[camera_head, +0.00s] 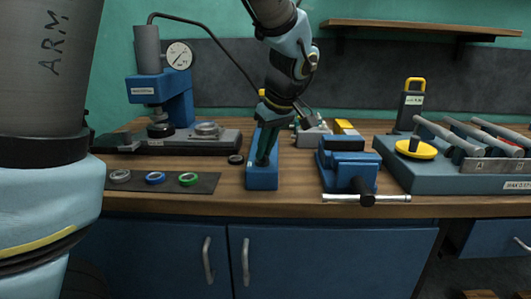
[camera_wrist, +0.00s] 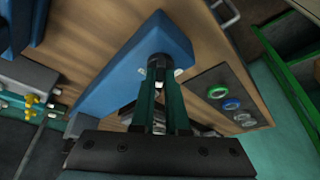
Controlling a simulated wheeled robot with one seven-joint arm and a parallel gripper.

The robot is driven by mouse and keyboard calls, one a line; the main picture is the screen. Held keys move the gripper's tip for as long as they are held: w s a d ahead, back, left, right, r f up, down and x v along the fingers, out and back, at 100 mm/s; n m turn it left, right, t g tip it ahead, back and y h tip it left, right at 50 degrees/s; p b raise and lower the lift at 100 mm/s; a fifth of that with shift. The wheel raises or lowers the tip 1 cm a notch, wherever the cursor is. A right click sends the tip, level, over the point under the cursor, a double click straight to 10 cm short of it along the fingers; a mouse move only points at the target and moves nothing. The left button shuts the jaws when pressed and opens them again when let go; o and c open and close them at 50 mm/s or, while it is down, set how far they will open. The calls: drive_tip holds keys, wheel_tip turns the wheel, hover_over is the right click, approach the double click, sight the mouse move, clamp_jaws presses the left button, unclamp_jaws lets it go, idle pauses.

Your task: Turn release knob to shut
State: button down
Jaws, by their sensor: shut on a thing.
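The blue pump body (camera_head: 262,180) stands on the wooden bench, and its long blue top fills the middle of the wrist view (camera_wrist: 110,80). My gripper (camera_head: 264,158) reaches down over its front part from above. In the wrist view, my gripper (camera_wrist: 160,70) has its two green fingers close together around a small dark knob (camera_wrist: 158,60) at the near end of the pump, which appears to be the release knob. The fingers cover most of the knob, so its turned position cannot be told. In the head view the fingers and wrist hide it.
A blue press with a round gauge (camera_head: 179,55) stands left, with a black hose running to the pump. A dark mat with several rings (camera_head: 155,180) lies front left. A blue vise (camera_head: 347,165) stands close on the right. A tool tray (camera_head: 430,178) is farther right.

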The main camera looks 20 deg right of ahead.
drive_tip(key=m, duration=0.1)
drive_tip(key=m+h, duration=0.1)
drive_tip(key=m, duration=0.2)
drive_tip(key=shift+a+h+b, duration=0.25)
drive_tip(key=shift+h+b, duration=0.15)
drive_tip(key=shift+a+m+h+p, duration=0.1)
drive_tip(key=shift+m+h+p, duration=0.35)
drive_tip(key=shift+m, duration=1.45)
drive_tip(key=shift+h, duration=0.25)
drive_tip(key=c, duration=0.9)
unclamp_jaws()
drive_tip(key=v, duration=1)
drive_tip(key=shift+r+b, duration=0.35)
drive_tip(key=shift+r, duration=0.05)
drive_tip(key=shift+a, duration=0.1)
